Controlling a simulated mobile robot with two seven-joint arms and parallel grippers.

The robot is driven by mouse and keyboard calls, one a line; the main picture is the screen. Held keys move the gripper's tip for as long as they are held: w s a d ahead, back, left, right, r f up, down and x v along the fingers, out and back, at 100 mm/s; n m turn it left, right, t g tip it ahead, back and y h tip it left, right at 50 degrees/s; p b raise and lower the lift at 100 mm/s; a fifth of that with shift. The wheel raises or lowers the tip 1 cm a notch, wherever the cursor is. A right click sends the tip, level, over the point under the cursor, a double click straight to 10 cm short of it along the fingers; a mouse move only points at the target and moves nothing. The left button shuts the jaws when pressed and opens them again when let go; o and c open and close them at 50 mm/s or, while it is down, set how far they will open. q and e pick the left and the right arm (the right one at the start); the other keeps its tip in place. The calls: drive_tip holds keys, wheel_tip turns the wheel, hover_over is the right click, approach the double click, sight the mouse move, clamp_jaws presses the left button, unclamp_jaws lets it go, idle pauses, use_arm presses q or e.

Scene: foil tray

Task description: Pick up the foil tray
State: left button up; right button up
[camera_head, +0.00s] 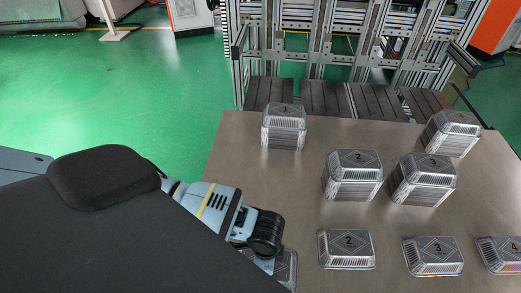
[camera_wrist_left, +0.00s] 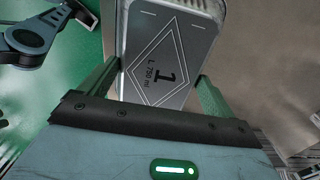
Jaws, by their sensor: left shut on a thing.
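A silver foil tray with a "1" and a diamond printed on its top (camera_wrist_left: 165,55) sits between the fingers of my left gripper (camera_wrist_left: 158,78) in the left wrist view. The fingers press on its two sides. In the head view this tray (camera_head: 287,270) shows at the bottom centre, at the table's near left, partly hidden by my left gripper (camera_head: 266,262). I cannot tell whether the tray touches the table. My right gripper is not in view.
Single trays marked 2 (camera_head: 346,250), 3 (camera_head: 433,257) and 4 (camera_head: 500,255) lie to the right on the table (camera_head: 300,205). Taller stacks marked 1 (camera_head: 284,128), 2 (camera_head: 352,177) and 3 (camera_head: 424,181) stand behind, with another stack (camera_head: 452,133) at back right. A metal frame (camera_head: 315,55) stands beyond.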

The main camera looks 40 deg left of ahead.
use_arm(q)
drive_tip(key=s+d, duration=0.3)
drive_tip(key=shift+s+d+r, duration=0.2)
drive_tip(key=shift+d+r, duration=0.05)
drive_tip(key=shift+d, duration=0.05)
drive_tip(key=w+a+r+n+p, duration=0.1)
drive_tip(key=a+r+n+p, duration=0.2)
drive_tip(key=r+n, duration=0.3)
drive_tip(key=w+a+r+n+p, duration=0.2)
drive_tip(key=a+r+n, duration=0.3)
drive_tip(key=r, duration=0.6)
drive_tip(key=shift+r+n+p, duration=0.35)
drive_tip(key=shift+n+p, duration=0.2)
drive_tip(key=shift+n, duration=0.05)
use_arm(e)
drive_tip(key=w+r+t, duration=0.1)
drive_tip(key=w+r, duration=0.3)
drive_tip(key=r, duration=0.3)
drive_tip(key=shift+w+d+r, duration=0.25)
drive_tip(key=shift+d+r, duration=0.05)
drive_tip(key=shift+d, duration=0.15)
use_arm(q)
drive_tip(key=shift+s, duration=0.15)
